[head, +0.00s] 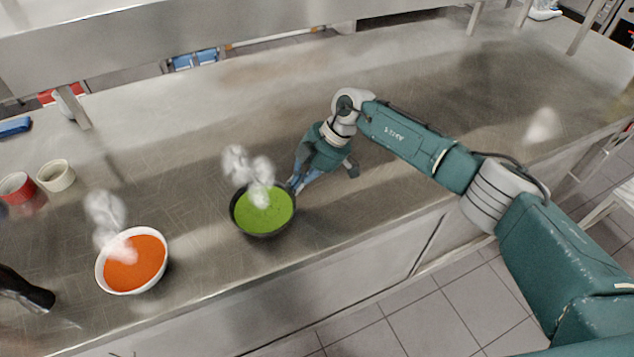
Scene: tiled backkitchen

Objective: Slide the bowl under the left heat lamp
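A dark bowl of green soup (235,219) stands upright on the steel counter, near its front edge. A white bowl of orange soup (101,275) stands to its left. The task does not say which bowl is meant. My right gripper (325,176) is low at the right side of the dark bowl. Its fingers are spread, with one close to the bowl's right rim; I cannot tell if they touch. Nothing shows between the fingers. No heat lamp can be made out. My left gripper cannot be made out.
Steam rises over both bowls. A red cup (16,188) and a cream cup (56,176) stand at the left. A black object (24,290) juts in at the left edge. A steel shelf (190,35) overhangs the back. The counter between the bowls is clear.

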